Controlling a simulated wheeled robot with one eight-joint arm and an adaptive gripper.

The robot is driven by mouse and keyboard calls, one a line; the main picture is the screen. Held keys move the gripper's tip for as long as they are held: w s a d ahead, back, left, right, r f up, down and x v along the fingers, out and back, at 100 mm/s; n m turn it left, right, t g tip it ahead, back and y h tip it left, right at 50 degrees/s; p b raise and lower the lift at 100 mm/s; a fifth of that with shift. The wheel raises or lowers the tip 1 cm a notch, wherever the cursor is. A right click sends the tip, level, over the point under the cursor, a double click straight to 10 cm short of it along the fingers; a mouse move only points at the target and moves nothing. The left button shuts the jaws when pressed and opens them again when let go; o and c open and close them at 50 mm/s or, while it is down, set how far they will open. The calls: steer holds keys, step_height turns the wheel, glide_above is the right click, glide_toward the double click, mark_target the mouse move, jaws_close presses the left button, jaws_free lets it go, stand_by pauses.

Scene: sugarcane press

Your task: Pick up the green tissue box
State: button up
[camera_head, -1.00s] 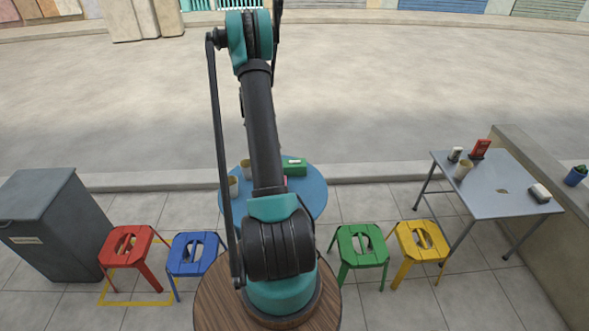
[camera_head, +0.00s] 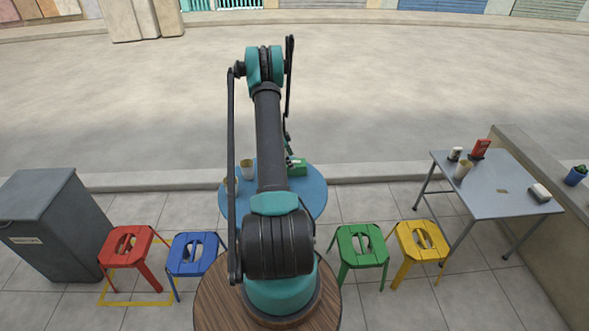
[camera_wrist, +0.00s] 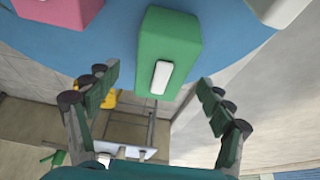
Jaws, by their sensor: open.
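The green tissue box (camera_head: 299,169) stands on the round blue table (camera_head: 312,196), right of my arm in the head view, partly covered by my forearm's end. In the wrist view the green tissue box (camera_wrist: 178,38) is large at the top centre, with a white slot on the face toward me. My gripper (camera_wrist: 158,80) is open and empty. Its two fingers are spread to the left and right of the box's lower end, and the box's body lies mostly beyond the tips. I cannot tell whether any finger touches it.
On the blue table stand a cup (camera_head: 247,170) and a pink object (camera_wrist: 55,12) near the box; a white object (camera_wrist: 280,10) shows opposite. Coloured stools, such as the green one (camera_head: 362,246), stand around. A grey table (camera_head: 500,190) is at the right.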

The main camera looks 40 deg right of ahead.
mark_target(296, 167)
steer(key=x, duration=0.5)
steer(key=shift+d, duration=0.2)
steer(key=shift+f, duration=0.1)
steer(key=shift+f, duration=0.25)
stand_by(0.4)
steer(key=shift+c, duration=0.6)
steer(key=c, duration=1.2)
